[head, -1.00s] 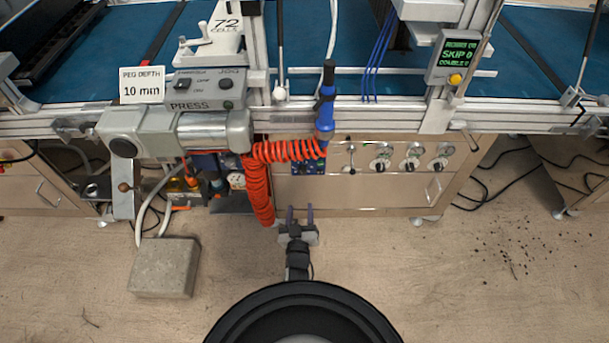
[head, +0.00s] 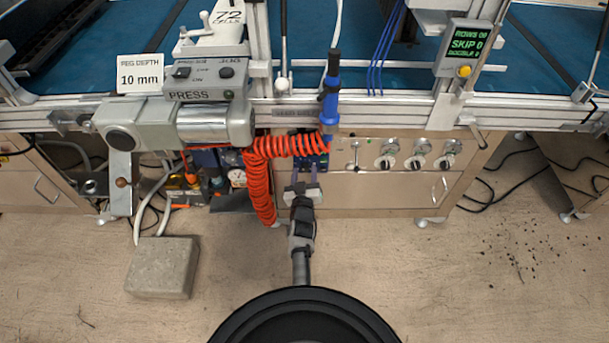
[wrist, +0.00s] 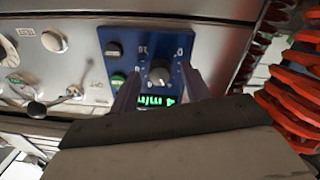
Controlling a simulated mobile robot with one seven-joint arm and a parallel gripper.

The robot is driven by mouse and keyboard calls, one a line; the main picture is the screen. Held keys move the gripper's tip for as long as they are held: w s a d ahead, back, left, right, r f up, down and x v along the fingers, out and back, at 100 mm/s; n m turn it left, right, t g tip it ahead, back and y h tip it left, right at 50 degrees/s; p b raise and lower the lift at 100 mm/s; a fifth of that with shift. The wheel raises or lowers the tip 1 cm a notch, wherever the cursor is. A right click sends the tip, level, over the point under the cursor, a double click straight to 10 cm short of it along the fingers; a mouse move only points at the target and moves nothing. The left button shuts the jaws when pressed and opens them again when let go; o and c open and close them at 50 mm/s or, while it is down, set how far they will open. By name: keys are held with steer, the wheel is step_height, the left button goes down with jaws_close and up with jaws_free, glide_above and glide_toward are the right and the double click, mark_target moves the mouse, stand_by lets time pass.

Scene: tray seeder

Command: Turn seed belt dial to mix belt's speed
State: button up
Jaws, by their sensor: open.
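A blue control panel (wrist: 146,55) fills the middle of the wrist view. It bears a grey dial (wrist: 159,72) with scale marks around it and a green-lit display (wrist: 158,99) that seems to read 4 m/min, upside down. In the head view the panel (head: 313,160) is small and partly hidden by the red hose and my gripper. My gripper (wrist: 160,77) is open, its two fingers on either side of the dial in the picture, with nothing between them. Contact with the dial cannot be told. In the head view my gripper (head: 305,178) reaches up to the panel.
A coiled red hose (head: 259,180) hangs close to the left of my gripper, also at right in the wrist view (wrist: 290,85). Several other knobs (head: 418,162) sit right of the panel. A grey block (head: 162,268) stands on the floor.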

steer(key=c, duration=1)
steer(key=shift+m, duration=0.3)
steer(key=m+b, duration=0.1)
steer(key=m, duration=0.8)
steer(key=shift+r+m+b, duration=0.1)
steer(key=shift+m+b, duration=0.2)
steer(key=shift+b, duration=0.1)
steer(key=o, duration=1)
